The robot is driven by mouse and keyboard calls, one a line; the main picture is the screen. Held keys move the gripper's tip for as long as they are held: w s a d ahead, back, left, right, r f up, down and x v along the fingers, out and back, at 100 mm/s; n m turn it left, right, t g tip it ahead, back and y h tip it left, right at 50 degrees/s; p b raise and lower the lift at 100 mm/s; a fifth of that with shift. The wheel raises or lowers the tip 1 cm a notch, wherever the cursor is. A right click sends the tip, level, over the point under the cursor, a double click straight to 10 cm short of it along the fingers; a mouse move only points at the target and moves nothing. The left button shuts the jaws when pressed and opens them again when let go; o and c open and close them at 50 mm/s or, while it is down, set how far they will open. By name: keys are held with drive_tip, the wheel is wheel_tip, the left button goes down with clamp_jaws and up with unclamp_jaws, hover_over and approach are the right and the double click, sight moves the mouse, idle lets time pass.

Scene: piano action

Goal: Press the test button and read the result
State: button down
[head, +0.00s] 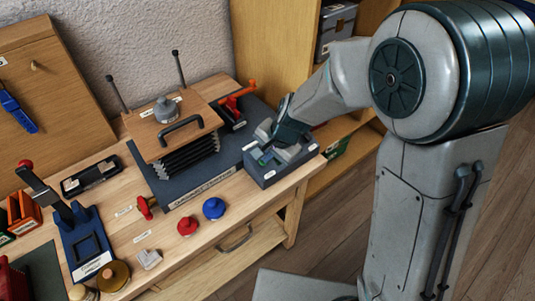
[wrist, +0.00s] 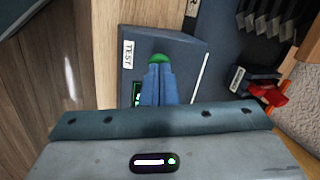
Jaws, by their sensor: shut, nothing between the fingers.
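The test box (head: 268,178) is a dark blue-grey block at the right front corner of the bench. In the wrist view the box (wrist: 186,50) carries a white TEST label (wrist: 128,54) and a round green button (wrist: 160,57). My gripper (wrist: 159,68) is shut and empty, its blue fingertips over the near part of the button. I cannot tell whether they touch it or whether it is pressed. A small dark display (wrist: 137,93) with green marks is mostly hidden by the fingers and cannot be read. In the head view my gripper (head: 266,154) covers the button.
A wooden bellows unit (head: 176,133) with a black handle stands left of the box on a dark base. A red lever part (head: 237,94) lies behind; it also shows in the wrist view (wrist: 267,91). Red (head: 187,226) and blue (head: 213,208) knobs sit on the bench front.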

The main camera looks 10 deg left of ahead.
drive_tip(key=shift+f, duration=0.1)
drive_tip(key=shift+w+a+f+b, duration=0.15)
drive_tip(key=shift+a+f+b, duration=0.05)
drive_tip(key=shift+f+b, duration=0.5)
drive_tip(key=shift+f, duration=0.3)
drive_tip(key=shift+d+r+p, duration=0.1)
drive_tip(key=shift+r+p, duration=0.25)
drive_tip(key=shift+r, duration=0.2)
drive_tip(key=p+v, duration=0.1)
drive_tip(key=v, duration=1.2)
drive_tip(key=shift+r+p, duration=0.3)
drive_tip(key=shift+r, duration=0.05)
drive_tip(key=shift+w, duration=0.1)
